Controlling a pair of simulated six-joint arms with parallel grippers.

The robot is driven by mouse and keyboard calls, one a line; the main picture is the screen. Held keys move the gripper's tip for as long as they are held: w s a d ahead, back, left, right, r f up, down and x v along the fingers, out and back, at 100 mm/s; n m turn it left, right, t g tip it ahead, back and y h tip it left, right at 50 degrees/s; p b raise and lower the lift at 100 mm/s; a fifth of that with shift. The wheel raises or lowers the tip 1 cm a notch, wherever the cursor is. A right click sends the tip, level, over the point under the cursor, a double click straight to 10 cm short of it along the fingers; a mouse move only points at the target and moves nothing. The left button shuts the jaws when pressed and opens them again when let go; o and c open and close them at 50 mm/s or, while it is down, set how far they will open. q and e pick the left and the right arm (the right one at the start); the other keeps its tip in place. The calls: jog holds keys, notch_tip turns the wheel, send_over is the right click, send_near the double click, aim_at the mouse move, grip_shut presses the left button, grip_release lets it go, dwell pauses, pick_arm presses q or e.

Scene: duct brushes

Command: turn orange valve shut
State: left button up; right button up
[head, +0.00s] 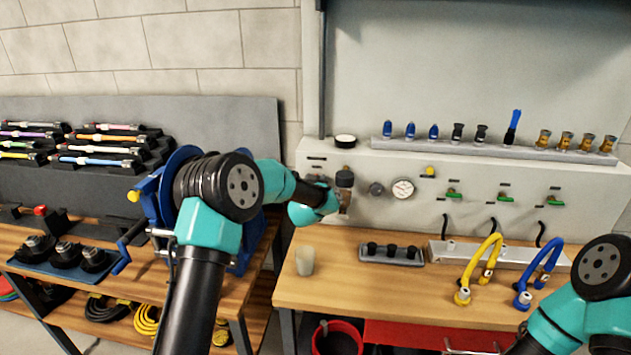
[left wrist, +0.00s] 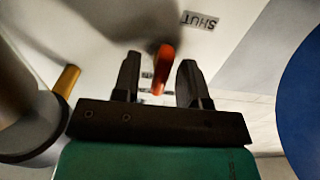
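The orange valve handle (left wrist: 162,66) shows in the left wrist view, standing out from the pale panel between the two dark fingers of my left gripper (left wrist: 158,62). The fingers are spread, with a visible gap on each side of the handle. A printed SHUT label (left wrist: 201,20) appears upside down to the upper right of the handle. In the head view my left gripper (head: 321,183) is up against the left part of the panel (head: 450,215), and the orange valve is hidden behind it. My right gripper is out of view; only its arm shows at lower right.
A gauge (head: 402,188) and green-handled valves (head: 503,199) are further right. A blue reel (head: 178,180) stands left. A pale cup (head: 305,260) and yellow hose (head: 479,265) are on the bench.

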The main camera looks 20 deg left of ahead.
pick_arm(q)
jog(key=shift+w, duration=0.2)
grip_shut()
dwell(0.3)
